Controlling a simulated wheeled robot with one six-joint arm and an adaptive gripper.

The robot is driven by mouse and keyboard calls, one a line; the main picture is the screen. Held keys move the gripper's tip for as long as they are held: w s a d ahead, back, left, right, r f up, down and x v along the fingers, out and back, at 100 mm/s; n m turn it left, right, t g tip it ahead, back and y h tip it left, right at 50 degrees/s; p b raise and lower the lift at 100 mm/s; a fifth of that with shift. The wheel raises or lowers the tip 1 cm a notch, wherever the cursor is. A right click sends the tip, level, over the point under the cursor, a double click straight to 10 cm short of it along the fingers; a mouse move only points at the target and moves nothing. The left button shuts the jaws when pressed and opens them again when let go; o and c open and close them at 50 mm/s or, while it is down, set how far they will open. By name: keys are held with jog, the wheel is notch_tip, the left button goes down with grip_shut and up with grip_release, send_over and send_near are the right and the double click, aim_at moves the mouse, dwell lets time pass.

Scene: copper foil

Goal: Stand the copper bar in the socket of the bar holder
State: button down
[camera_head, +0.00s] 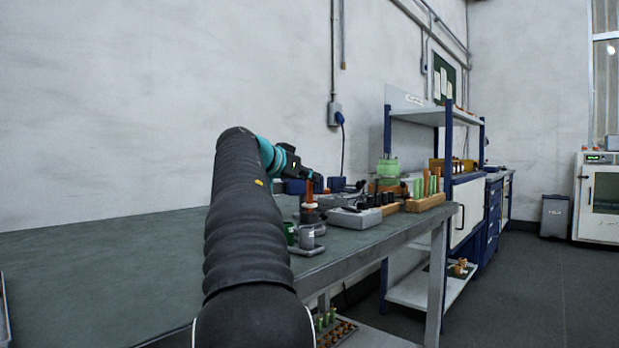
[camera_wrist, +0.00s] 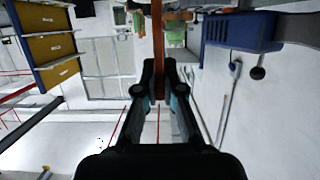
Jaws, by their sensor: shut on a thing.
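The copper bar (camera_wrist: 158,40) is a reddish-brown strip between my fingertips in the wrist view, running up to the top edge of the picture. My gripper (camera_wrist: 158,75) is shut on it. In the head view my gripper (camera_head: 315,178) is above the far part of the bench, with the copper bar (camera_head: 309,190) roughly upright below it. The bar's lower end is close over a dark and red piece, and I cannot tell whether they touch. I cannot make out for certain which of the small grey and dark fixtures there is the bar holder; its socket does not show.
A grey cylinder on a flat base (camera_head: 307,238) and a green item (camera_head: 289,232) stand near the bench's front edge. A grey device (camera_head: 355,217) and a wooden rack of bars (camera_head: 425,202) are to the right.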

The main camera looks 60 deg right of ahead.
jog(key=shift+f+b, duration=0.35)
jog(key=shift+f, duration=0.05)
jog(key=c, duration=1.2)
grip_release()
jog(key=v, duration=1.2)
jog(key=shift+r, duration=0.1)
